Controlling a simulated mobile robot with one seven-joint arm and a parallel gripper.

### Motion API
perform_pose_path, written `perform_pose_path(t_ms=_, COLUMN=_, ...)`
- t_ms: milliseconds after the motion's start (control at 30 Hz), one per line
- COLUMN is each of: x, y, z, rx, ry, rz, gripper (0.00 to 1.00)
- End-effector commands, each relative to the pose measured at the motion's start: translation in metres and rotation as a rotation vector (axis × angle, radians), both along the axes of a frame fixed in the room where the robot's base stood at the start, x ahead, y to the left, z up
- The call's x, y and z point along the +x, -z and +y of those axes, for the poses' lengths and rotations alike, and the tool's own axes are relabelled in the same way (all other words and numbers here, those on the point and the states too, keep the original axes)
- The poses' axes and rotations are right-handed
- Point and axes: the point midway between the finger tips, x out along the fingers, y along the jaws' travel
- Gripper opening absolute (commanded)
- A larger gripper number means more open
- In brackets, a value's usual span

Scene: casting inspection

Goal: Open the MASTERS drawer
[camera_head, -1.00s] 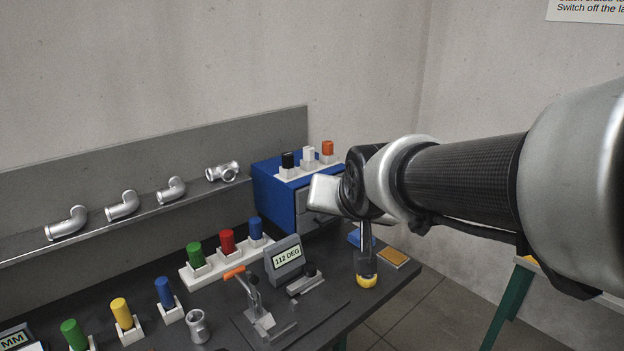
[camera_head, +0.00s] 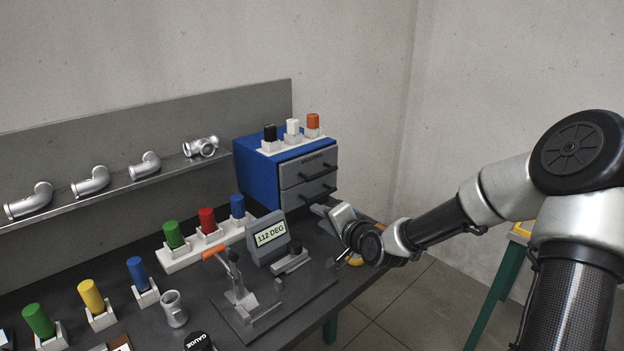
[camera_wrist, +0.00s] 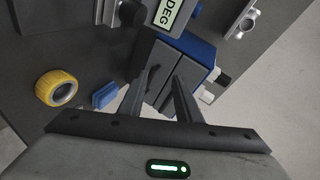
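A blue cabinet (camera_head: 257,178) stands at the far right end of the bench. It has two grey drawers, an upper drawer (camera_head: 300,172) and a lower drawer (camera_head: 300,197), each with a dark bar handle. Both look shut. Small lettering above the upper handle is too small to read. My gripper (camera_head: 322,212) is just in front of and below the drawers, to their right. In the wrist view my gripper's two fingers (camera_wrist: 162,88) are apart and point toward the cabinet front (camera_wrist: 165,65), with nothing seen between them. Contact with a handle cannot be told.
Black, white and orange plugs (camera_head: 292,128) stand on the cabinet. A display reading 112 DEG (camera_head: 270,236) and an orange-handled clamp (camera_head: 234,275) are on the bench close by. A yellow ring (camera_wrist: 58,88) and blue item (camera_wrist: 105,95) lie near my gripper.

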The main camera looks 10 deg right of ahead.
Motion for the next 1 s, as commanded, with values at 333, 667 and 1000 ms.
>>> perform_pose_path(t_ms=333, x=0.022, y=-0.023, z=-0.074, rx=0.422, ry=0.181, rz=-0.197, gripper=0.31)
perform_pose_path(t_ms=667, x=0.067, y=-0.023, z=-0.063, rx=0.428, ry=0.181, rz=-0.204, gripper=0.31)
perform_pose_path(t_ms=1000, x=0.139, y=-0.022, z=-0.045, rx=0.425, ry=0.182, rz=-0.201, gripper=0.31)
